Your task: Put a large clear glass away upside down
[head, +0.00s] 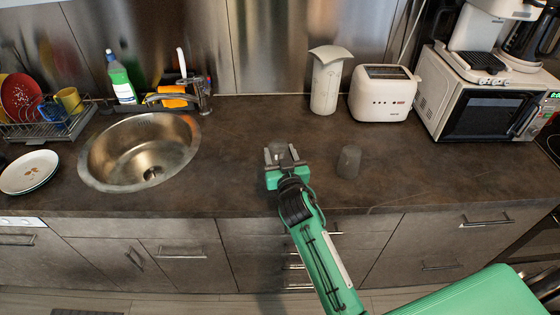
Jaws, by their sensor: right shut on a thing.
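My right gripper (281,156) reaches over the counter from the bottom of the head view. It is shut on a greyish see-through glass (279,149), which shows between its fingers. I cannot tell whether this glass is upright or upside down, or whether it touches the counter. A second greyish glass (349,161) stands apart on the counter, to the right of the gripper. Its way up is also unclear. My left gripper is not in view.
A round sink (118,150), a plate (28,172) and a dish rack (40,128) lie left. A white canister (326,85), toaster (383,93) and microwave (480,105) stand behind and right. Drawers (182,265) below are shut.

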